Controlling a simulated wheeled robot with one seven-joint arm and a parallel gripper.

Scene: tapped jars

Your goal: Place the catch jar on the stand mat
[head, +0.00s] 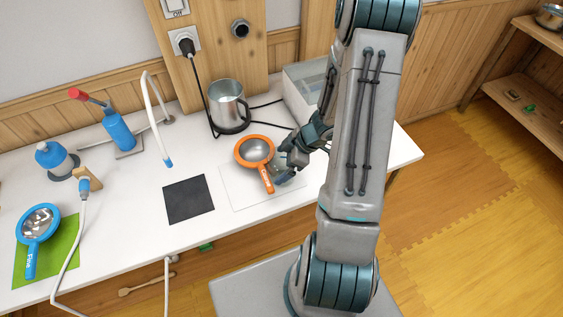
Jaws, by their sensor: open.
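A clear glass jar (284,178), which seems to be the catch jar, shows in part beside the orange sieve (256,150). It stands on or over a pale square mat (238,197). My gripper (287,168) is open at the jar, with its fingers close to the glass; I cannot tell whether they touch it. My gripper hides part of the jar. A dark square mat (188,199) lies bare to the left of the pale mat. I cannot tell which of these is the stand mat.
A blue sieve (40,224) lies on a green mat (66,262) at the left. A white hose (152,110) arches over the table, near a blue bottle (119,131). The table between the green and dark mats is mostly clear.

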